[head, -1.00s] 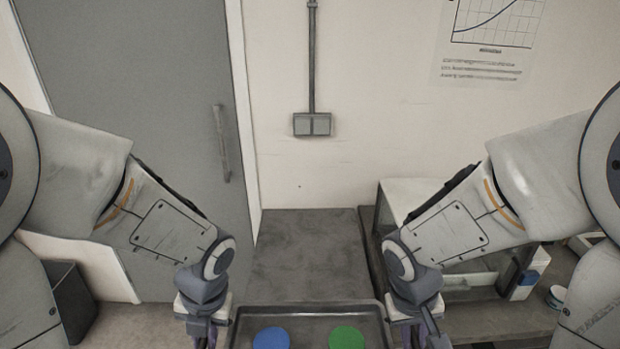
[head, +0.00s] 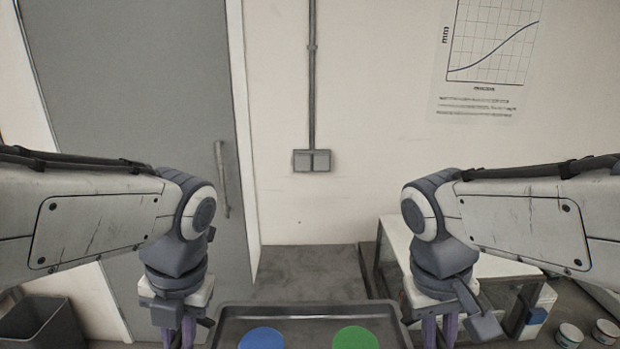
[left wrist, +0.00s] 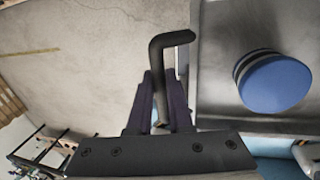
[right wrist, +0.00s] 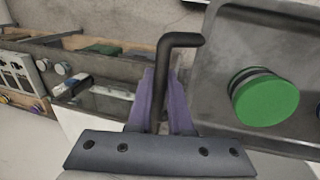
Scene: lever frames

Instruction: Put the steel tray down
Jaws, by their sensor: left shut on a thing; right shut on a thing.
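The steel tray (head: 308,311) is at the bottom of the head view, between my two grippers, with its near part cut off. A blue round piece (head: 262,338) and a green round piece (head: 356,338) stand on it. In the left wrist view my left gripper (left wrist: 160,98) is shut on a dark bent handle (left wrist: 172,40) at the tray's side. In the right wrist view my right gripper (right wrist: 163,95) is shut on the matching handle (right wrist: 180,41). The tray looks held up, but its underside is hidden.
A white-topped bench (head: 490,262) stands at the right, with small tins (head: 605,330) near it. A dark bin (head: 45,325) is at the lower left, by a grey door (head: 140,120). A grey surface (head: 310,270) lies beyond the tray against the wall.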

